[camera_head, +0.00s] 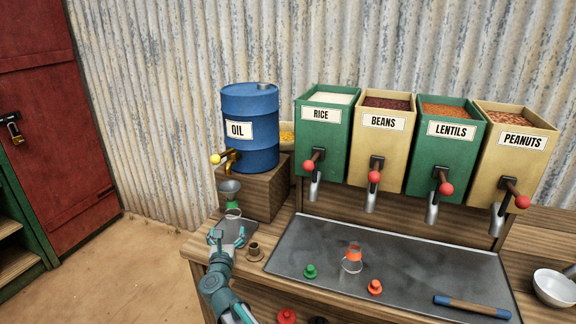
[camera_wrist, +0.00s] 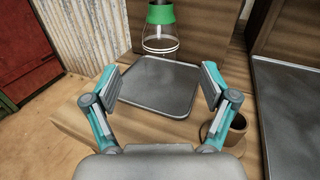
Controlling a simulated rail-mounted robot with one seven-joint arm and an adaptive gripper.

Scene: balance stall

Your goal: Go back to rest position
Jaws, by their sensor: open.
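My gripper (camera_head: 222,238) is open and empty at the left end of the counter. In the wrist view its two fingers (camera_wrist: 164,88) are spread apart above a small grey metal plate (camera_wrist: 160,84). A clear glass vessel with a green neck band (camera_wrist: 160,28) stands at the far edge of this plate, beyond the fingertips and apart from them.
A blue oil drum (camera_head: 250,125) stands on a wooden block. Dispensers for rice (camera_head: 322,135), beans, lentils and peanuts line the wall. A grey tray (camera_head: 420,275) holds an orange-topped flask (camera_head: 352,258), stoppers and a blue-handled tool. A brown cup (camera_head: 254,252) stands right of my gripper.

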